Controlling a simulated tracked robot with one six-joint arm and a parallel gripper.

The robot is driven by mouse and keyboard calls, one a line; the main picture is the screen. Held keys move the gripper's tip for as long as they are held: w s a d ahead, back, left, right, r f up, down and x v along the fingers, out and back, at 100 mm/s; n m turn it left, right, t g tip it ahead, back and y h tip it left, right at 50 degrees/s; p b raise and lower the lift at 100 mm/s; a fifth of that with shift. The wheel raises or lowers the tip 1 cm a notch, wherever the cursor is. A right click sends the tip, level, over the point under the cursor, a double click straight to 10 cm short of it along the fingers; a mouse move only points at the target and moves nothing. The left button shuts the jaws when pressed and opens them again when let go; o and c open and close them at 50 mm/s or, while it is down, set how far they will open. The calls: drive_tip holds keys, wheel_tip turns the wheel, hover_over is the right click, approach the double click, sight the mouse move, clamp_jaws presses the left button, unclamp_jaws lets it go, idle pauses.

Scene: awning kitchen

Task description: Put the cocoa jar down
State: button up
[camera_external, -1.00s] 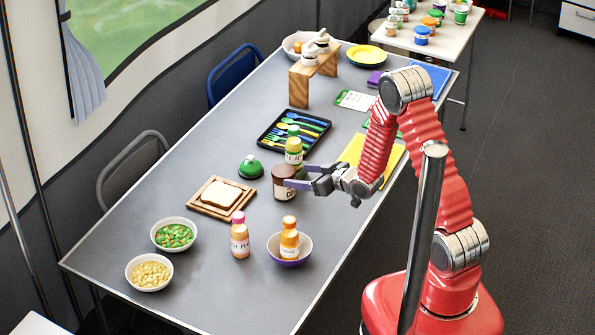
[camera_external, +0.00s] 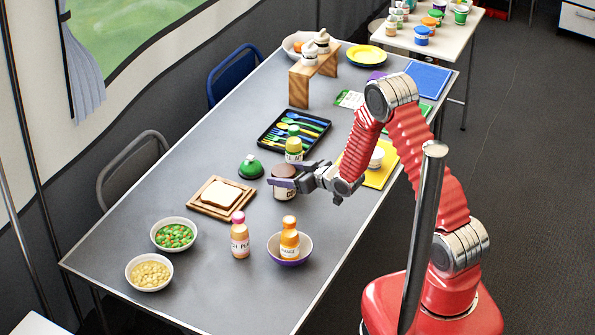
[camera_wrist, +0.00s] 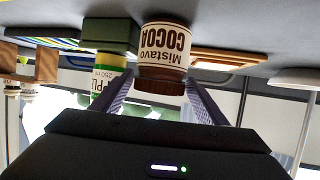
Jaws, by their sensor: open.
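The cocoa jar (camera_external: 284,184), brown with a white label, stands upright on the grey table, in front of the green-capped bottle (camera_external: 293,149). My gripper (camera_external: 287,176) is at the jar with its fingers open, one on each side of it. In the wrist view, which is upside down, the cocoa jar (camera_wrist: 163,52) shows between the two purple fingers, its brown lid toward the gripper. Whether a finger touches it I cannot tell. The green-capped bottle (camera_wrist: 108,75) is close beside the left finger there.
A green dome-shaped thing (camera_external: 250,168) and a board with bread (camera_external: 205,208) lie left of the jar. A black cutlery tray (camera_external: 265,140) is behind. A bowl with a bottle (camera_external: 305,252) and a pink-capped bottle (camera_external: 240,240) stand in front. A yellow mat (camera_external: 385,172) lies right.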

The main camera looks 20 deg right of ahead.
drive_tip(key=shift+w+a+f, duration=0.2)
drive_tip(key=shift+w+a, duration=0.05)
drive_tip(key=shift+w, duration=0.15)
drive_tip(key=c, duration=1.7)
drive_tip(key=shift+o, duration=0.2)
drive_tip(key=shift+r, duration=0.15)
wheel_tip(320, 180, up, 10)
drive_tip(key=shift+f, duration=0.1)
idle(0.3)
